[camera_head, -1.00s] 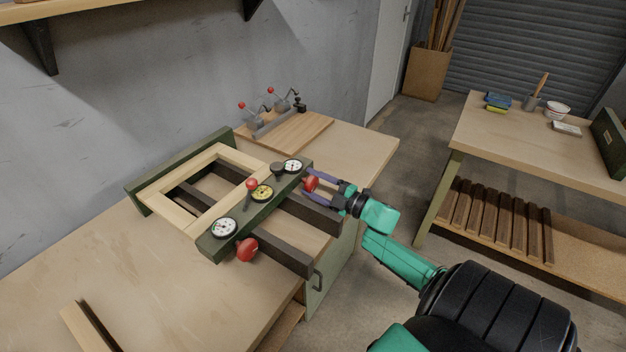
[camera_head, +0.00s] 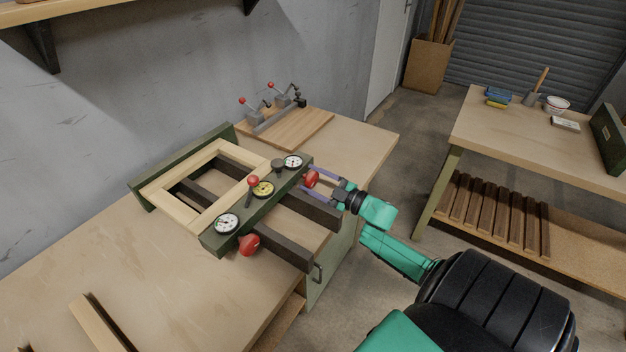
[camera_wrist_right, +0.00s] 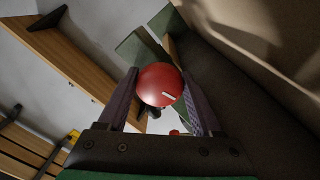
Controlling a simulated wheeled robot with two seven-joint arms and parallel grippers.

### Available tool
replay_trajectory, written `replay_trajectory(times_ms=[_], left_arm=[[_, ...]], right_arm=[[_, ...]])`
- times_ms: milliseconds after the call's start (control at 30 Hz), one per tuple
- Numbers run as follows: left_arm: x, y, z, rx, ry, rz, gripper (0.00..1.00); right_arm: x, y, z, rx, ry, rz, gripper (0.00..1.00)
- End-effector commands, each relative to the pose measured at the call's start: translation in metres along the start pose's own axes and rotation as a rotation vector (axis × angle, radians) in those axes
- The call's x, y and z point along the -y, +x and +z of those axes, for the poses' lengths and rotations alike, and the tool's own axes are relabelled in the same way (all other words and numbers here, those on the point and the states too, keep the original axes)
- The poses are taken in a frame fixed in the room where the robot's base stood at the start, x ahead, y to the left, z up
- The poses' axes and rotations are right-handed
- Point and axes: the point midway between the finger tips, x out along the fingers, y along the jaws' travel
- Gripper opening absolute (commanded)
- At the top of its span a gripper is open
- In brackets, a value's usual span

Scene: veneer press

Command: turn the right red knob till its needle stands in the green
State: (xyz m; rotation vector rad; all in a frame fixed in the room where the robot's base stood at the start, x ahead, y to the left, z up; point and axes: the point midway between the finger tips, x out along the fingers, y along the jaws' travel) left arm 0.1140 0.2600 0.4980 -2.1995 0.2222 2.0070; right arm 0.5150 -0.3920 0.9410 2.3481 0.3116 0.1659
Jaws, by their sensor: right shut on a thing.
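The right red knob (camera_head: 311,179) sits on the front of the green press beam (camera_head: 284,187), near its far right end. My right gripper (camera_head: 316,180) is shut on this knob; in the right wrist view the red ball (camera_wrist_right: 160,84) with a pale mark sits between its two fingers (camera_wrist_right: 160,95). The right dial (camera_head: 292,162) stands above it on the beam; its needle is too small to read. The left red knob (camera_head: 249,244) and left dial (camera_head: 227,223) are at the near end, with a yellow dial (camera_head: 263,188) between. My left gripper is not in view.
A pale wooden frame (camera_head: 182,211) lies in the press on the workbench (camera_head: 180,290). A small red-tipped lever (camera_head: 252,182) stands beside the yellow dial. Dark rails run under the beam. Toggle clamps on a board (camera_head: 300,131) stand behind. Another table (camera_head: 540,137) is at right.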

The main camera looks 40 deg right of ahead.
Motion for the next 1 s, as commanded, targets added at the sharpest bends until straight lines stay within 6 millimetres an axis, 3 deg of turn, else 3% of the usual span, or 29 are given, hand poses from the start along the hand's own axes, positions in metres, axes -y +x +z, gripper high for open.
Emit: replay_trajectory(times_ms=[100, 133, 200, 633, 1000], left_arm=[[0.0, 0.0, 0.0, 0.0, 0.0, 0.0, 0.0], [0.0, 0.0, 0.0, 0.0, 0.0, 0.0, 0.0], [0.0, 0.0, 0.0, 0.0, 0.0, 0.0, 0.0], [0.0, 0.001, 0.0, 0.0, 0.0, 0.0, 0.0], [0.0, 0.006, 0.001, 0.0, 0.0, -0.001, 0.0]], right_arm=[[0.001, -0.001, 0.001, 0.003, 0.0, -0.001, 0.11], [0.001, -0.001, 0.001, 0.003, 0.0, -0.001, 0.7], [0.001, -0.001, 0.001, 0.003, -0.001, -0.001, 0.96], [0.001, -0.008, 0.002, 0.004, 0.0, -0.001, 0.96], [0.003, -0.075, 0.002, 0.004, 0.001, -0.003, 0.96]])
